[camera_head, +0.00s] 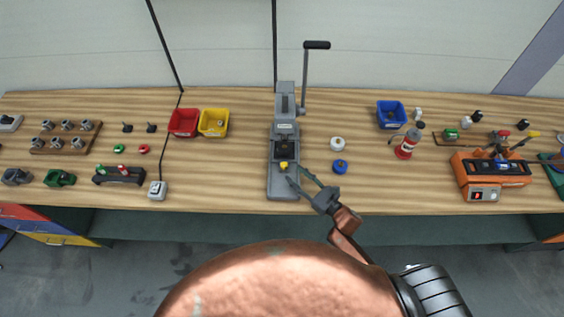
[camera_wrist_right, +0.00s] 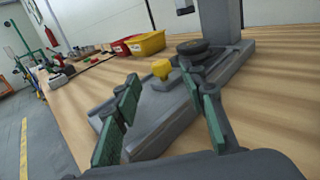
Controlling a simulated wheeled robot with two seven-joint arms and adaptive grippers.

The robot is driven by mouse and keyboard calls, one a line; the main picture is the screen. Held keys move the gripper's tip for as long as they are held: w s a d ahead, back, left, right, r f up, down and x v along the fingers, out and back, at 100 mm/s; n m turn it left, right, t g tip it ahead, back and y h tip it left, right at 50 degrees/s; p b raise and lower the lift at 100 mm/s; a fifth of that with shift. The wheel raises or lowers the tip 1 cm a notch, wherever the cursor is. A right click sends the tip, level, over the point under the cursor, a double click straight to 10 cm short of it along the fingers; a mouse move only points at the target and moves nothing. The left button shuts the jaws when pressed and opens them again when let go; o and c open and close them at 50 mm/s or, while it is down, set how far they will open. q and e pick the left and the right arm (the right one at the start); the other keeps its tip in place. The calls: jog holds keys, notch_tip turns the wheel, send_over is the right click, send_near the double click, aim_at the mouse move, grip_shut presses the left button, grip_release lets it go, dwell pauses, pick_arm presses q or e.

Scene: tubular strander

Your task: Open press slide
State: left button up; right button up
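The grey press (camera_head: 285,104) stands on the bench with its lever (camera_head: 304,75) upright at its right side. The press slide (camera_head: 284,152) lies low at the front of the press, with a yellow knob (camera_head: 283,164) at its front end. The knob (camera_wrist_right: 161,69) also shows in the right wrist view, with a dark round part (camera_wrist_right: 192,47) behind it. My right gripper (camera_head: 297,176) is open and empty, just right of and in front of the knob. In the wrist view the knob appears between its green fingertips (camera_wrist_right: 162,76), apart from both. My left gripper is not in view.
A white-topped round part (camera_head: 337,144) and a blue one (camera_head: 340,166) lie right of the press. Red (camera_head: 184,122) and yellow (camera_head: 213,122) bins stand left of it. A red bottle (camera_head: 408,144) stands farther right. The bench left of the press base is clear.

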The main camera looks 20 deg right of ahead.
aim_at(285, 165)
jog(key=x, duration=0.3)
jog(key=shift+w+a+r+p, duration=0.1)
jog(key=shift+w+r+p, duration=0.2)
jog(key=shift+p, duration=0.1)
jog(key=x, duration=0.3)
jog(key=shift+w+f, duration=0.1)
jog(key=shift+f, duration=0.05)
jog(key=shift+w+a, duration=0.2)
jog(key=shift+w, duration=0.05)
jog(key=c, duration=0.7)
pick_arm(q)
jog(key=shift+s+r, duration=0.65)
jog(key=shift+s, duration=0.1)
pick_arm(e)
grip_shut()
